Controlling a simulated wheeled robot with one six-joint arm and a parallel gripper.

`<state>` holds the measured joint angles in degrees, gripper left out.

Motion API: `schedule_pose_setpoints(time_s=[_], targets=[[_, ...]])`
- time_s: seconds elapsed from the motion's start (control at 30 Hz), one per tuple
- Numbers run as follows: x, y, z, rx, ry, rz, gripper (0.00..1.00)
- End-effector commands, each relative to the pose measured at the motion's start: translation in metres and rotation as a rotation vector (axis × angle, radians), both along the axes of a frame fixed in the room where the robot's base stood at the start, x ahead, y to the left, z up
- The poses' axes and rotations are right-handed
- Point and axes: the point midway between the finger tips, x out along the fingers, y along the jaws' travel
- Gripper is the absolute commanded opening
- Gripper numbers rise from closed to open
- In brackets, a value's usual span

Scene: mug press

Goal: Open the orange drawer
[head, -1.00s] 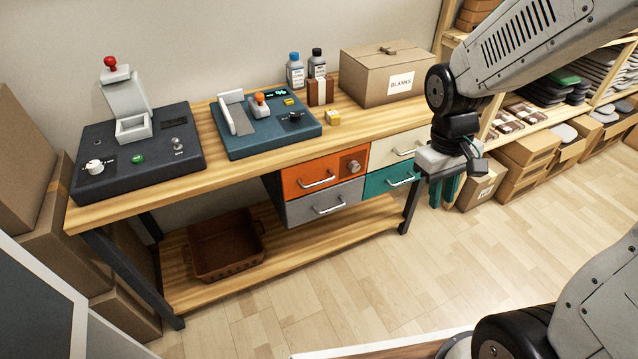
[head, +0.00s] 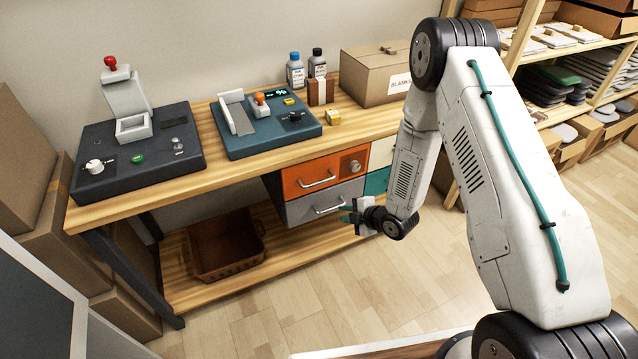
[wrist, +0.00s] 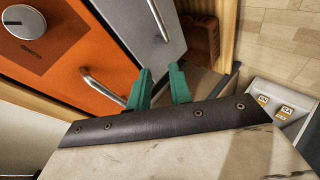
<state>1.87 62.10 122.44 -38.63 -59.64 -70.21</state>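The orange drawer (head: 299,184) is under the workbench top, in the upper left of a block of drawers. Its front looks flush with its neighbours. It has a silver bar handle (head: 318,181) and a round dial (head: 354,166). In the wrist view the orange front (wrist: 75,50) fills the upper left, and its handle (wrist: 101,88) is just left of my fingertips, apart from them. In the wrist view my gripper (wrist: 160,75) is open and empty.
A grey drawer (head: 302,209) with its own handle is directly below the orange one. Cream (head: 383,152) and teal (head: 376,183) drawers are to the right, partly hidden by my arm. A brown bin (head: 207,270) sits on the lower shelf. The floor in front is clear.

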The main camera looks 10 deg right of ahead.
Motion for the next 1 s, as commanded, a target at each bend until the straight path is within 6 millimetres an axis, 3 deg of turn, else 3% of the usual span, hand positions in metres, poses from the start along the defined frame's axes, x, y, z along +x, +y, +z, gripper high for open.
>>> schedule_pose_setpoints(time_s=[0.13,0.3,0.47,0.8,1.0], targets=[[0.024,0.02,0.048,0.04,-0.314,0.118,0.21],[0.028,0.026,0.075,0.033,-0.49,0.161,0.21],[0.038,0.036,0.072,0.018,-0.503,0.172,0.21],[0.077,0.068,0.062,0.019,-0.499,0.168,0.21],[0.086,0.076,0.06,0.018,-0.498,0.166,0.21]])
